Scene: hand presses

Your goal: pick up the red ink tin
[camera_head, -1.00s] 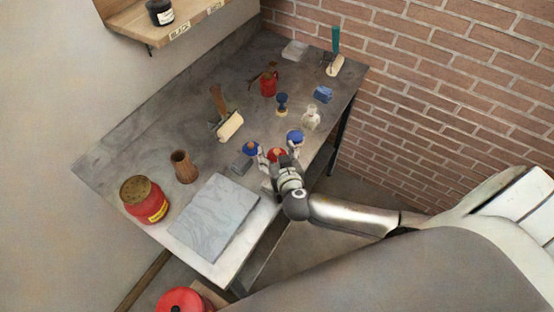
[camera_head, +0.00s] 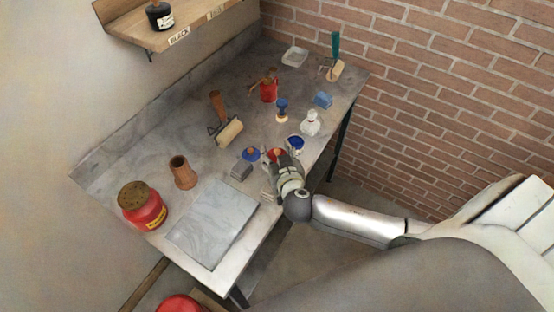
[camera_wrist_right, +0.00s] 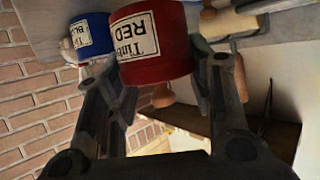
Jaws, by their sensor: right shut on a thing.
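The red ink tin (camera_wrist_right: 154,42) with a white label reading RED is between the fingers of my right gripper (camera_wrist_right: 163,85) in the wrist view. In the head view the gripper (camera_head: 279,164) is at the table's front edge, shut on the tin (camera_head: 275,153), which is mostly hidden by the fingers. I cannot tell whether the tin touches the table. A blue tin (camera_wrist_right: 92,37) with a white label is close beside it in the wrist view. My left gripper is not in view.
A stone slab (camera_head: 213,224) and a large red jar (camera_head: 144,207) are to the left. A brick wall is on the right.

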